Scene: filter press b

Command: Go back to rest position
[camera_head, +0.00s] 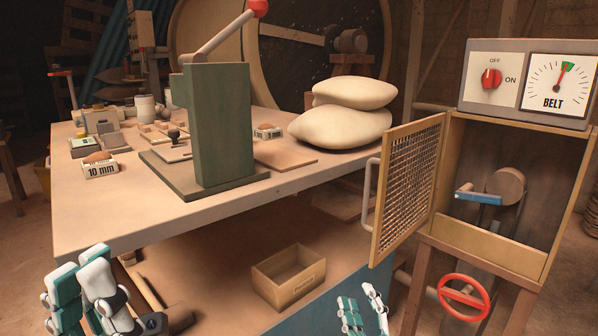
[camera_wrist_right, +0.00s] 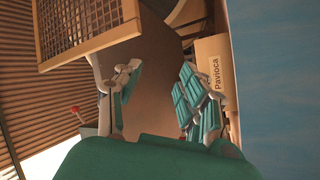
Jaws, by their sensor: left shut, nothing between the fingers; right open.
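My left gripper (camera_head: 80,265) shows at the lower left of the head view, in front of the table's near edge. Its white and teal fingers are shut and hold nothing. My right gripper (camera_head: 358,297) shows at the bottom, right of centre, below table height. In the right wrist view my right gripper (camera_wrist_right: 158,85) has its two fingers spread, with an empty gap between them. Neither gripper visibly touches anything.
The workbench (camera_head: 110,215) carries a green press (camera_head: 222,125) and white sacks (camera_head: 345,127). A mesh door (camera_head: 408,185) stands open on the belt cabinet (camera_head: 500,240), right of my right gripper.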

